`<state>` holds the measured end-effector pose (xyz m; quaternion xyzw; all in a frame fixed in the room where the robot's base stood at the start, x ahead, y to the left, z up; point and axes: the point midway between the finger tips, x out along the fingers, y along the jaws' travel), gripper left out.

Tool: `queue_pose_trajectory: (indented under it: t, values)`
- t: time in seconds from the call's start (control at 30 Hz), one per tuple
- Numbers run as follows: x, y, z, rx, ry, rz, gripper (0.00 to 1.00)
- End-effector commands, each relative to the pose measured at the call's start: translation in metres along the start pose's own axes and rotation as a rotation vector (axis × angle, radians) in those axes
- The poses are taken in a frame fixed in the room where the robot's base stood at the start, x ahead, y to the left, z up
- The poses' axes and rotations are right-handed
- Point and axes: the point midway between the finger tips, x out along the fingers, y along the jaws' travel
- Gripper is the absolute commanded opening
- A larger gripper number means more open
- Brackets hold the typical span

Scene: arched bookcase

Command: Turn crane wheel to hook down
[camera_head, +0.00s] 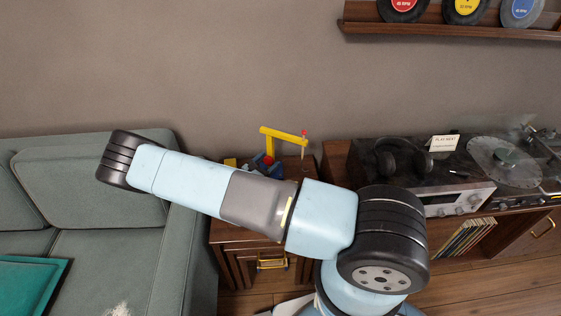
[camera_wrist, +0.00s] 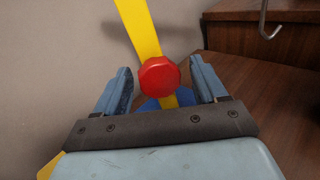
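A toy crane with a yellow mast and jib (camera_head: 284,136) stands on a small wooden side table in the head view. My arm hides its lower part. In the wrist view, the yellow mast (camera_wrist: 142,30) rises behind a red wheel (camera_wrist: 160,77). My gripper (camera_wrist: 161,82) is open, one finger on each side of the wheel, with a visible gap on both sides. A grey metal hook (camera_wrist: 268,22) shows at the upper right of the wrist view. In the head view my gripper is hidden behind my arm.
A green sofa (camera_head: 100,185) stands left of the side table (camera_head: 228,230). A wooden cabinet with headphones (camera_head: 402,158), a receiver and a turntable (camera_head: 505,160) stands to the right. A record shelf (camera_head: 450,30) hangs on the wall above.

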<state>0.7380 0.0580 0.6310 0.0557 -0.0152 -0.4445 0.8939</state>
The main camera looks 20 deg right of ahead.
Motion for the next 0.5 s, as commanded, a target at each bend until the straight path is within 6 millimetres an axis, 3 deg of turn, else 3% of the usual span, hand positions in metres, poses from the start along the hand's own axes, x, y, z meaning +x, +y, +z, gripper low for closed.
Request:
queue_pose_trajectory:
  t: [0.27,0.5]
  values:
    - [-0.008,-0.001,0.000,0.001,0.000,-0.003,0.71]
    - [-0.051,-0.001,0.000,0.002,0.002,0.000,0.71]
